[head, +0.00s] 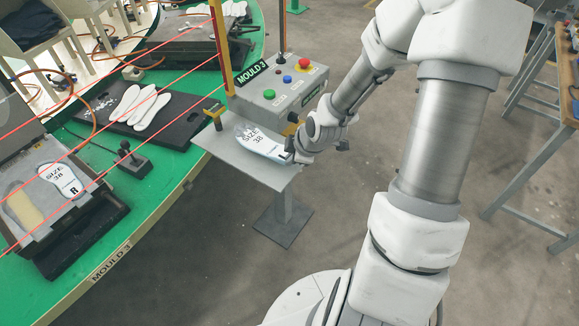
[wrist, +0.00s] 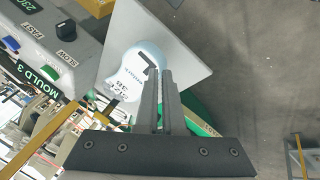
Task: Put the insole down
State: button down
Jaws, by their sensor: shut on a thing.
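A white insole (head: 258,141) marked "SIZE 38" is over the small grey metal shelf (head: 222,147) in front of the MOULD 3 control box. My gripper (head: 290,152) is at the insole's right end and shut on its edge. In the wrist view the fingers (wrist: 159,80) are close together against the insole (wrist: 128,74), and the shelf (wrist: 185,50) lies behind it. I cannot tell whether the insole touches the shelf or is just above it.
The control box (head: 272,88) with coloured buttons stands behind the shelf. The green carousel (head: 190,170) on the left holds an open mould (head: 75,225) with an insole marked R, and a black tray (head: 120,128) with white insoles. Red beams cross above the carousel.

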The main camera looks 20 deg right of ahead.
jog(key=shift+f, duration=1.55)
jog(key=shift+f+b, duration=0.1)
jog(key=shift+b, duration=0.2)
jog(key=c, duration=1)
grip_release()
jog(key=shift+p+v, duration=2.8)
jog(key=shift+v, duration=3.35)
jog(key=shift+w, duration=0.1)
